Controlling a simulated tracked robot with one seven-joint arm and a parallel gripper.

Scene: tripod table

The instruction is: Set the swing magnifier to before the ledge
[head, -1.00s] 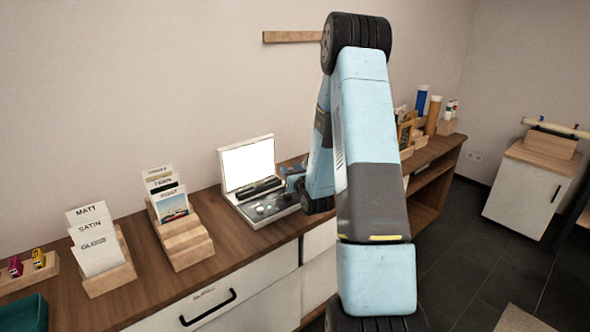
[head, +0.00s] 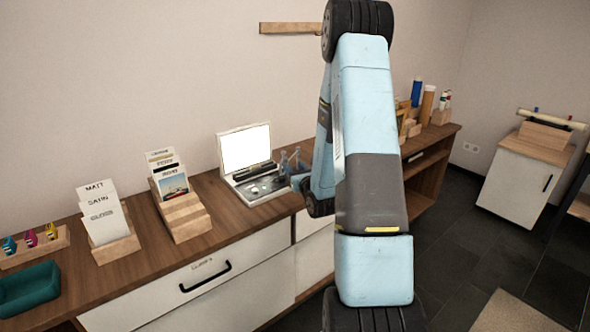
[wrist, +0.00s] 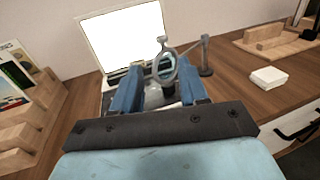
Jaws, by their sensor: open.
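The swing magnifier shows in the wrist view as a grey ring (wrist: 163,67) on a thin arm, joined to a dark upright post (wrist: 206,58) at its right. My gripper (wrist: 160,72) is open, with its two blue fingers on either side of the ring in the picture. I cannot tell whether a finger touches it. In the head view my gripper (head: 290,163) is beside the right side of the lit box, small and partly behind my arm. The magnifier is not clear there. A wooden ledge-like strip (head: 288,28) is on the wall; I cannot tell if it is the task's ledge.
A box with a bright white panel (head: 247,148) stands on the wooden counter (head: 235,222). Card holders (head: 184,213) and a green tray (head: 28,290) are at left. In the wrist view a white block (wrist: 268,77) and a wooden stand (wrist: 270,42) are at right.

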